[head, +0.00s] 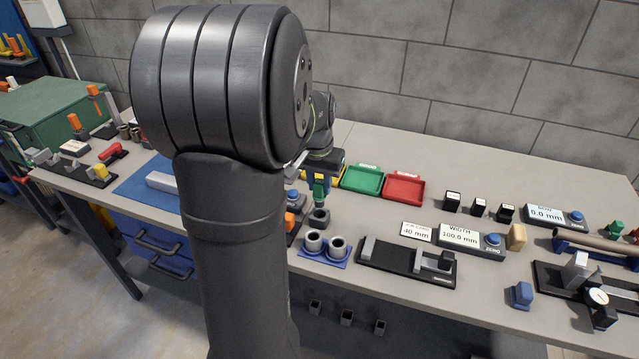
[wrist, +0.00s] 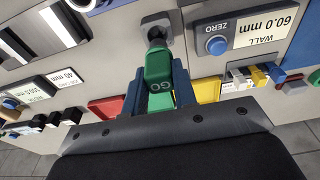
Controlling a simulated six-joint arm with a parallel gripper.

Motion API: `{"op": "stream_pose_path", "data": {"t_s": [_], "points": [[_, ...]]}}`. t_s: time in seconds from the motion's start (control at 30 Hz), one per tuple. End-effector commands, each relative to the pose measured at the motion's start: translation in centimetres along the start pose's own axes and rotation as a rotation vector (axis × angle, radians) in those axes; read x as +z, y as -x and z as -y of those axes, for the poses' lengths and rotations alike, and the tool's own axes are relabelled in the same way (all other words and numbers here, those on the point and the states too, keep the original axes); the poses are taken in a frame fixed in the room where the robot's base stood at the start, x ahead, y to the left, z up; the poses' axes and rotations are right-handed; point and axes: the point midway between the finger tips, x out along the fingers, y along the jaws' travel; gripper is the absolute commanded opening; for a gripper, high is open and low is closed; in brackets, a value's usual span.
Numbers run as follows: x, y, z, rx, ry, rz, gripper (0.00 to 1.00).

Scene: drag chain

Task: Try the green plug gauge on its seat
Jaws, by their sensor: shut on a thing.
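The green plug gauge (wrist: 158,68), marked GO, is held between the blue fingers of my gripper (wrist: 159,90). Its dark end points at the hole of a grey block, the seat (wrist: 173,22). In the wrist view the end overlaps the hole; I cannot tell whether it is inside or just above. In the head view the green gauge (head: 319,188) stands upright over the dark grey seat (head: 319,217), very close to it.
A blue stand with two grey rings (head: 326,248) is in front of the seat. Green (head: 362,180) and red (head: 404,189) trays lie behind to the right. A display with a blue button (head: 472,239) is further right. An orange-topped item (head: 289,220) is close on the left.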

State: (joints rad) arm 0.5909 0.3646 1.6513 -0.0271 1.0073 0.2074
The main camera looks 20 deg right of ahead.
Motion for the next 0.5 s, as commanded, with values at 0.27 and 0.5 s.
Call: {"op": "stream_pose_path", "data": {"t_s": [0.27, 0.5], "points": [[1.7, 1.6, -0.3, 0.000, 0.000, -0.003, 0.00], [5.7, 4.4, -1.1, -0.001, 0.000, -0.004, 0.00]]}}
